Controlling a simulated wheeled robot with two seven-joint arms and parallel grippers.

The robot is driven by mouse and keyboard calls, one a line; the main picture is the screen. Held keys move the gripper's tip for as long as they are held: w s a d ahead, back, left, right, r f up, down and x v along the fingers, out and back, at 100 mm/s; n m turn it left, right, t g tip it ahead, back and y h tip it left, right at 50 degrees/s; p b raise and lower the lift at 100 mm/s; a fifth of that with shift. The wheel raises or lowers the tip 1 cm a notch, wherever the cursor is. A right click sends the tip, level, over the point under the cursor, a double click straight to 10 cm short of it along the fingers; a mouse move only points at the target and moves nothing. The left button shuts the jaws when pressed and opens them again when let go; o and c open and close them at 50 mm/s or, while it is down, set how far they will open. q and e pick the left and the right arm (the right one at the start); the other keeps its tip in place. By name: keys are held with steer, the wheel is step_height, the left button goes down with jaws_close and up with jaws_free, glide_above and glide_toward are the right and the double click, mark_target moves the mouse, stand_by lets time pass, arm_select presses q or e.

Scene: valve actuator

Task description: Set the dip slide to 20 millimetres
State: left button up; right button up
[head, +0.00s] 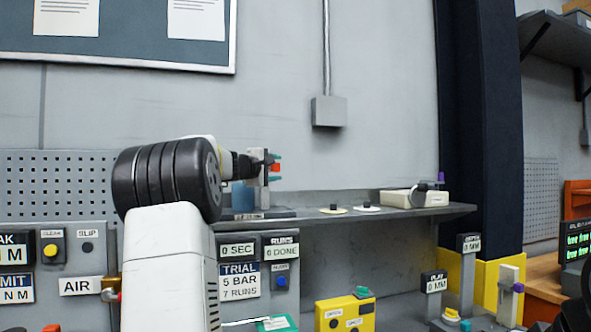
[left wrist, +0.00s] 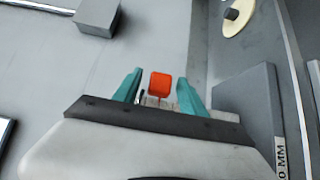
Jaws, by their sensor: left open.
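My left gripper (head: 276,167) is open, with teal fingertips either side of an orange-red knob (head: 275,168). In the left wrist view the knob (left wrist: 160,85) sits between the fingers (left wrist: 158,93), with a gap on each side. The knob seems to belong to the dip slide, but its name is not readable. A grey upright (head: 264,178) stands behind the knob at the shelf's left part. A grey block (left wrist: 246,105) with a label ending in "0 MM" (left wrist: 281,158) shows in the left wrist view. My right gripper is not in view.
The shelf (head: 440,211) holds two small discs (head: 333,211) and a cream block (head: 396,198) to the right. A conduit box (head: 328,111) is on the wall. Below stand a yellow box (head: 345,315) and gauges reading 0 MM (head: 434,286).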

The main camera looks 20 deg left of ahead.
arm_select(q)
steer(key=s+a, duration=0.1)
steer(key=s, duration=0.6)
steer(key=shift+s, duration=0.25)
steer(key=s+d+f+m+g+h, duration=0.1)
steer(key=s+d+f+m+g, duration=0.15)
steer(key=s+d+f, duration=0.35)
steer(key=s+d+f+m+g+h, duration=0.1)
steer(key=s+d+f+m+g, duration=0.15)
steer(key=d, duration=0.55)
steer(key=s+d+f+m+g+h, duration=0.1)
steer(key=s+d+f+m, duration=0.3)
steer(key=s+d, duration=0.2)
steer(key=s+d+f+m+g+y, duration=0.3)
steer(key=s+f+m, duration=0.5)
steer(key=s+f, duration=1)
steer(key=s+d+g, duration=0.1)
steer(key=s+g, duration=0.1)
steer(key=shift+s+g, duration=0.3)
